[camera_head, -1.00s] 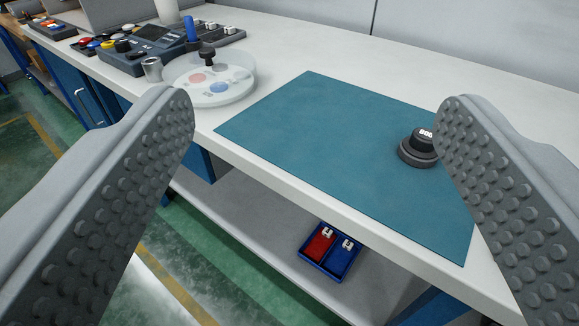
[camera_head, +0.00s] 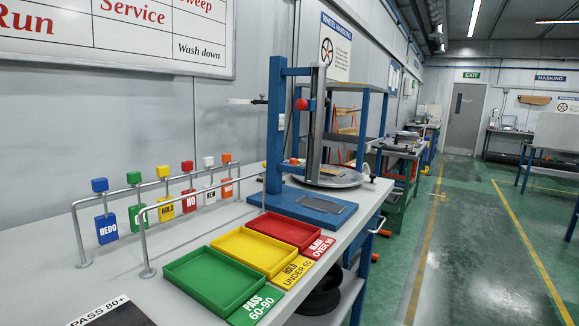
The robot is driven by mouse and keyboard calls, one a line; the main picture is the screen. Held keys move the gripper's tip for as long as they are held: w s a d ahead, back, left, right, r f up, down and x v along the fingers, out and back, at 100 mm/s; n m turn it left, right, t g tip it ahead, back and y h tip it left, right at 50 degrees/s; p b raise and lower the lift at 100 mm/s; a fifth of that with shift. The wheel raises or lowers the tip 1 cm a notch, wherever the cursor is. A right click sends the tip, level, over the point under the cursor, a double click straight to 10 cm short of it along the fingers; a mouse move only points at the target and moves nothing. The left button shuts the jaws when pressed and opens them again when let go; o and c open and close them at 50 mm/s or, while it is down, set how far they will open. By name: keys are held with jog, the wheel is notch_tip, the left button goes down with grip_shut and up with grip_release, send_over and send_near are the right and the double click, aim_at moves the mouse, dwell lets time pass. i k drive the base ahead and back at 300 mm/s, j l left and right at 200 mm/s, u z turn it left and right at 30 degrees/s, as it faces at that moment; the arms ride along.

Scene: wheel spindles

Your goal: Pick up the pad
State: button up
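I cannot make out a pad in the current view. My gripper is not in view either, so its fingers and anything between them are hidden. The view looks along a white bench (camera_head: 160,262) with coloured trays and a blue wheel stand on it.
Empty green (camera_head: 213,280), yellow (camera_head: 254,250) and red (camera_head: 291,229) trays line the bench front. Behind them stands a metal rail (camera_head: 145,235) with coloured tags. Beyond is the blue stand (camera_head: 274,135) with a round metal wheel (camera_head: 338,178). Green floor (camera_head: 470,240) is open at right.

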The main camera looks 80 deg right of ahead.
aim_at(294, 161)
jog(key=z, duration=2.35)
jog(key=i+l+u, duration=0.25)
jog(key=u, duration=0.2)
jog(key=i+l+u, duration=0.2)
jog(key=l+u, duration=0.25)
jog(key=i+l, duration=0.15)
jog(key=l, duration=0.2)
jog(key=i+l+u, duration=0.1)
jog(key=l, duration=0.25)
jog(key=i+l, duration=0.2)
jog(key=l, duration=0.15)
jog(key=i+l, duration=0.15)
jog(key=l, duration=0.25)
jog(key=i+l+u, duration=0.1)
jog(key=l, duration=0.25)
jog(key=i+l, duration=0.15)
jog(key=l, duration=0.25)
jog(key=i+l+u, duration=0.1)
jog(key=l, duration=0.25)
jog(key=i+l, duration=0.15)
jog(key=l, duration=0.25)
